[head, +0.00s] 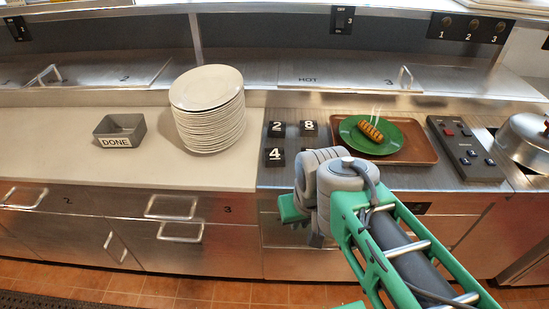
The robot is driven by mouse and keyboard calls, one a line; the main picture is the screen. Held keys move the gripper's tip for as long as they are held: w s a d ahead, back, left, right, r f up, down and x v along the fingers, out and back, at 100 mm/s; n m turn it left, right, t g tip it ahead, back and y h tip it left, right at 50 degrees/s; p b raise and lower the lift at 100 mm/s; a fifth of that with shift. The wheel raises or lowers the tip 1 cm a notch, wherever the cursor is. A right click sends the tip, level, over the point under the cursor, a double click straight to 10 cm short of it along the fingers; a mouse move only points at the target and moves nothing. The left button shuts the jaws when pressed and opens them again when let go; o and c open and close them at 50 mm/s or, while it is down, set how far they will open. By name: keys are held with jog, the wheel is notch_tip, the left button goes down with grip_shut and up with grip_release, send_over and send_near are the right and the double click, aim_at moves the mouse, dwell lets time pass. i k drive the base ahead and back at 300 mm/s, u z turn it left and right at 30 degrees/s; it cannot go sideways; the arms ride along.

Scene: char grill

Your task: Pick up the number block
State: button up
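Small black number blocks lie on the steel counter just beyond my arm. One reads 2 (277,129), one reads 8 (308,128), and one reads 4 (275,157). A further dark block beside the 4 is mostly hidden behind my wrist. My gripper (291,209) is in front of the counter edge, nearer to me and lower in the picture than the blocks, apart from them. Only a green part of it shows. Its fingers are not clear, so I cannot tell whether it is open or shut.
Right of the blocks, a brown tray (424,154) holds a green plate (352,133) with steaming food (371,131). A button panel (466,150) and metal dome (524,140) are farther right. A plate stack (209,108) and grey DONE bin (120,128) stand left.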

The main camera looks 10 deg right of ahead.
aim_at(274, 157)
jog(key=k, duration=0.5)
jog(key=u, duration=2.05)
jog(key=i, duration=1.1)
jog(key=z, duration=1.95)
jog(key=i, duration=0.5)
jog(key=z, duration=0.05)
